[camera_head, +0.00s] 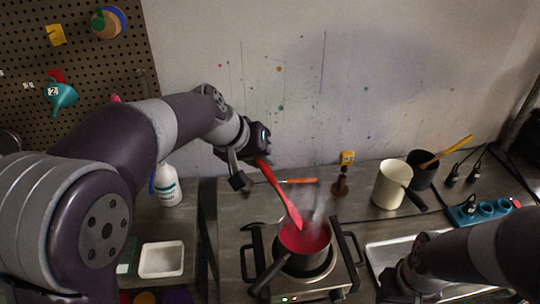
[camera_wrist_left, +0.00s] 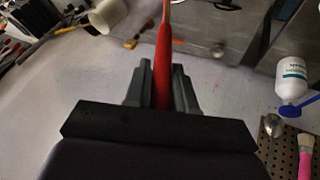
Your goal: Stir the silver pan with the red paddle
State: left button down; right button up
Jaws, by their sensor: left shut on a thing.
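The silver pan (camera_head: 305,262) sits on the burner at the bottom centre in the head view, its dark handle pointing to the lower left. It holds red liquid, and steam rises from it. My left gripper (camera_head: 254,160) is shut on the red paddle (camera_head: 279,190), above and left of the pan. The paddle slants down to the right, and its low end reaches into the pan's mouth at the liquid. In the left wrist view the red paddle (camera_wrist_left: 162,65) runs between the fingers. My right gripper (camera_head: 402,286) is low at the right, its fingers unclear.
The burner (camera_head: 340,280) has dark side bars around the pan. A cream pot (camera_head: 390,187), a black pot (camera_head: 421,172) with a yellow paddle, and a blue power strip (camera_head: 484,211) stand right. A white bottle (camera_head: 168,187) and a white tray (camera_head: 161,260) are left.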

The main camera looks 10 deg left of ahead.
aim_at(275, 188)
pick_arm(q)
notch_tip(275, 188, down, 9)
jog(key=d+b, duration=0.2)
jog(key=b, duration=0.4)
jog(key=shift+w+d, duration=0.2)
jog(key=shift+d, duration=0.15)
jog(key=shift+f, duration=0.1)
jog(key=shift+w+d, duration=0.1)
